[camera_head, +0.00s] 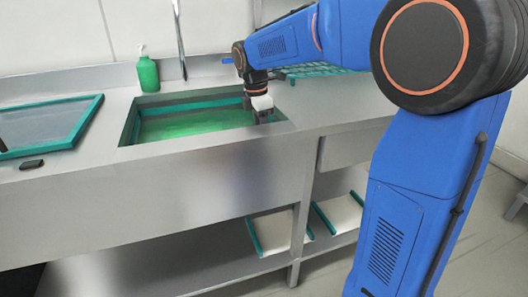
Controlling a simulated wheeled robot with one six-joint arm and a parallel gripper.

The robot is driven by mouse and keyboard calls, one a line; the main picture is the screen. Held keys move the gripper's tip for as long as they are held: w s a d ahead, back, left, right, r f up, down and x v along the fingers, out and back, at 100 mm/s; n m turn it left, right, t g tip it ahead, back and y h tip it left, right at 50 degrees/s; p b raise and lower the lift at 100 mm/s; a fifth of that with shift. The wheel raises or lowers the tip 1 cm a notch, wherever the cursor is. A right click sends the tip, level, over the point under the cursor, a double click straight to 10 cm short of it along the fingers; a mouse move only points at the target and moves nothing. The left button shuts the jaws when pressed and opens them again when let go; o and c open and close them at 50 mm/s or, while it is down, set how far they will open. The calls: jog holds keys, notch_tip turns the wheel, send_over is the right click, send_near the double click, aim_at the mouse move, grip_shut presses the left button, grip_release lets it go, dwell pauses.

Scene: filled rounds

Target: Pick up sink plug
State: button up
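I cannot make out a sink plug for certain in the head view. The sink basin (128,131) is set into the steel counter, with a teal band inside and green at its bottom. My gripper (263,117) points down at the right end of the basin, at about rim height. Its fingers are small and dark, and I cannot tell whether they are apart or hold anything. The near wall of the basin and my gripper hide part of the inside. A small dark flat object (32,164) lies on the counter at the left; I cannot tell what it is.
A green soap bottle (148,75) stands behind the basin beside a thin upright tap (180,45). A teal-framed tray (50,125) lies on the left counter. A teal rack (318,70) is behind my arm. The front right counter (335,105) is clear.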

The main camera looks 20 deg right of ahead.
jog(key=shift+d+f, duration=0.1)
jog(key=shift+f, duration=0.6)
jog(key=shift+c, duration=0.6)
grip_shut()
